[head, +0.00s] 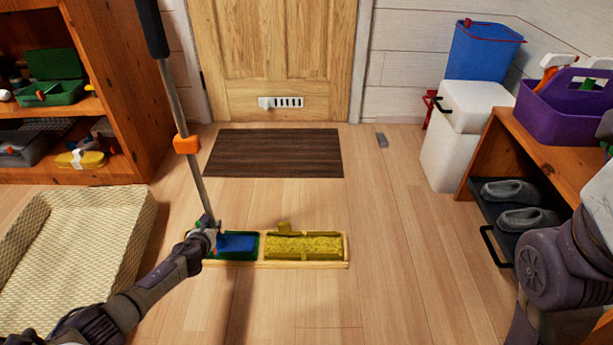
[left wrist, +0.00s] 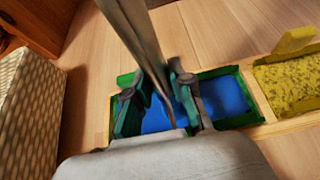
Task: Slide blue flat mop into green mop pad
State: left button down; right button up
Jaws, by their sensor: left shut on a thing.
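The blue flat mop (head: 238,243) has a long grey pole (head: 190,125) with a black grip and an orange collar. Its blue head lies over the green mop pad (head: 252,254), inside the pad's green rim, and also shows in the left wrist view (left wrist: 228,97). I cannot tell whether the head is fully seated. My left gripper (head: 212,228) is shut on the pole low down, just above the head. In the left wrist view its fingers (left wrist: 160,98) sit either side of the pole and hide part of the head. My right gripper is out of view.
A yellow pad (head: 303,246) lies right of the green one in the same wooden tray (head: 300,265). A bench (head: 490,160) stands at right. Floor right of the tray is clear.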

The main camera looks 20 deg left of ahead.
pick_arm(q)
jog(key=c, duration=0.9)
grip_release()
jog(key=shift+c, duration=0.2)
jog(key=shift+f, duration=0.1)
jog(key=shift+s, duration=0.1)
